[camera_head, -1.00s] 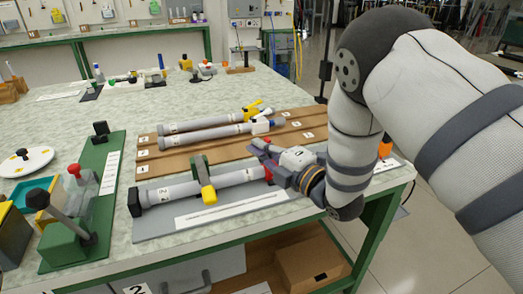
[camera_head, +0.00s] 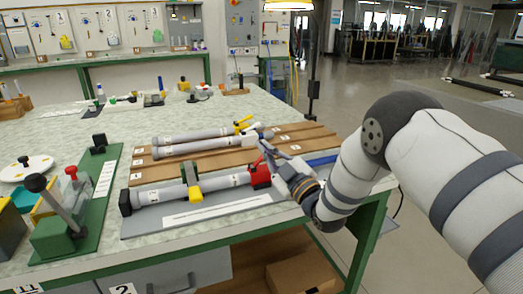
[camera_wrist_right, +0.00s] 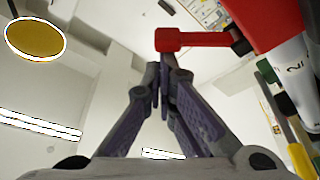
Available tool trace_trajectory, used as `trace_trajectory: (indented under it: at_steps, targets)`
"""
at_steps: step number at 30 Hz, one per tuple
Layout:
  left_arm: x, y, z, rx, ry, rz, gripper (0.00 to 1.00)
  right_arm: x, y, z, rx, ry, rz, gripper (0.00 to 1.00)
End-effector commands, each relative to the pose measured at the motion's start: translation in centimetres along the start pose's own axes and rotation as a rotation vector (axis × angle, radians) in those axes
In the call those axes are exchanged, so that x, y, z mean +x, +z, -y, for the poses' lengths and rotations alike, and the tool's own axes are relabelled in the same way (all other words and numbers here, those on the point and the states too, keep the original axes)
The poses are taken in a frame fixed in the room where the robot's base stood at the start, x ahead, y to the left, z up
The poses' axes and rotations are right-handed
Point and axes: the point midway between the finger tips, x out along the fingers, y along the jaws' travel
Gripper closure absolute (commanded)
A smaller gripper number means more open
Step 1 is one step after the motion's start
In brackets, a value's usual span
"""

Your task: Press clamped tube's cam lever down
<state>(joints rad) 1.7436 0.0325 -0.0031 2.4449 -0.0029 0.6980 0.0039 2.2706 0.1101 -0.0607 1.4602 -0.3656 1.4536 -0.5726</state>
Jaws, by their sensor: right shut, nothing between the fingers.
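A grey tube (camera_head: 160,196) lies in a grey fixture (camera_head: 150,229), between a black end stop and a red clamp block (camera_head: 260,176). The block also shows in the right wrist view (camera_wrist_right: 265,18), beside the tube's labelled end (camera_wrist_right: 292,62). A red lever (camera_wrist_right: 205,39) with a squared tip sticks out from the block. My right gripper (camera_head: 263,150) is shut and empty, just above the red block. In the wrist view its fingertips (camera_wrist_right: 165,62) are close to the lever tip; I cannot tell whether they touch. My left gripper is out of view.
A yellow-and-green strap clamp (camera_head: 192,180) crosses the tube's middle. Two more tubes (camera_head: 195,134) lie on a brown board (camera_head: 290,136) behind. A green lever press (camera_head: 60,232) stands at left. A blue bar (camera_head: 322,160) shows behind my right arm.

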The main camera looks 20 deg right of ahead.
Motion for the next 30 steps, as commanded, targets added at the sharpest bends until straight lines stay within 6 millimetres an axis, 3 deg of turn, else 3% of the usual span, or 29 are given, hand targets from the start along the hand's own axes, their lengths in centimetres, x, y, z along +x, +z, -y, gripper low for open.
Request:
trace_trajectory:
  at_steps: [11,18,24,30]
  targets:
    - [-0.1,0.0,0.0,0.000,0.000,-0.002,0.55,-0.1,0.3,-0.3,0.033,0.012,0.000,1.00]
    - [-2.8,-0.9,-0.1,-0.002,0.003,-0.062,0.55,1.9,-3.5,-3.3,0.031,0.021,-0.011,1.00]
    - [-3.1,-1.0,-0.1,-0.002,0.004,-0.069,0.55,-3.8,-2.5,-1.8,0.035,0.013,0.004,1.00]
    - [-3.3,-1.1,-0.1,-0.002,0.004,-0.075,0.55,-7.3,-2.4,-1.2,0.034,0.013,0.003,1.00]
